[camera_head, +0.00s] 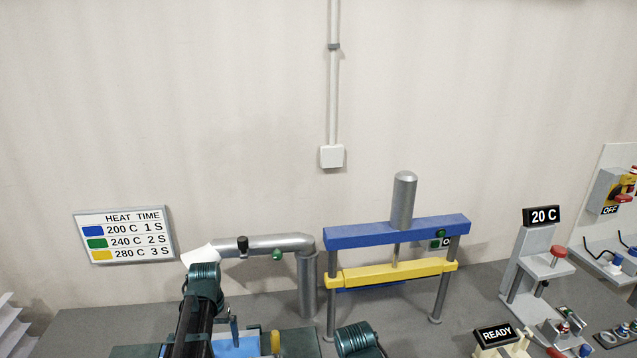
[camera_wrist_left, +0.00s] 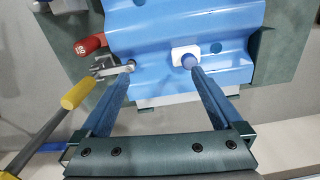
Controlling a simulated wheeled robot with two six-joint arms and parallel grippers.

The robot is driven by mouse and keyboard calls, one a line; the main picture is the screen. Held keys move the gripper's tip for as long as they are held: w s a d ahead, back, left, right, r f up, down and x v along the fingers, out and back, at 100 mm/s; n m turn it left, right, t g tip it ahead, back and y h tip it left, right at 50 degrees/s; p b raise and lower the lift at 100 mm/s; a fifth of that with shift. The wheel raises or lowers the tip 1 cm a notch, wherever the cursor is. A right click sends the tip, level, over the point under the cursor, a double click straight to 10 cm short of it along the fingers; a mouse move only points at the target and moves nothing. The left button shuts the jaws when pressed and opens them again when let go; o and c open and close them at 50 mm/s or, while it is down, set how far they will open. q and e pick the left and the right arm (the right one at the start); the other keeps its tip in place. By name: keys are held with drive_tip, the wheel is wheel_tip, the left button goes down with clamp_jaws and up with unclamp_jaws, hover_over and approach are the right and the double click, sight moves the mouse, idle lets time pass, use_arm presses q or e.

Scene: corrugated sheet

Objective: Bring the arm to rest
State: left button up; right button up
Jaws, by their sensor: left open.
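My left arm comes in from the bottom left of the head view, and its gripper (camera_wrist_left: 160,68) shows in the wrist view with its two fingers spread apart. The gripper is open and nothing is held between the fingers. The fingers reach over a blue corrugated sheet (camera_wrist_left: 165,28). The right-hand fingertip is at a white pad (camera_wrist_left: 180,51) on the sheet, and I cannot tell whether it touches. The other fingertip is beside a small metal clamp (camera_wrist_left: 108,70). A dark green ribbed part at the bottom centre of the head view looks like my right arm; its gripper is not visible.
A blue and yellow press (camera_head: 395,238) stands right of my left arm. A grey pipe post (camera_head: 308,285) is beside it. A "20 C" stand (camera_head: 540,255) is at right.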

use_arm(q)
drive_tip(key=s+d+m, duration=0.2)
drive_tip(key=s+d, duration=0.3)
drive_tip(key=d, duration=0.3)
drive_tip(key=s+d+f+m+b, duration=0.1)
drive_tip(key=s+d, duration=0.4)
drive_tip(key=d, duration=0.3)
drive_tip(key=s+d+f+m+y+b, duration=0.1)
drive_tip(key=s+d+m, duration=0.1)
drive_tip(key=s+d, duration=0.3)
drive_tip(key=d, duration=0.3)
drive_tip(key=shift+s+d+f+m, duration=0.25)
drive_tip(key=shift+s+d+m, duration=0.05)
drive_tip(key=shift+d, duration=0.05)
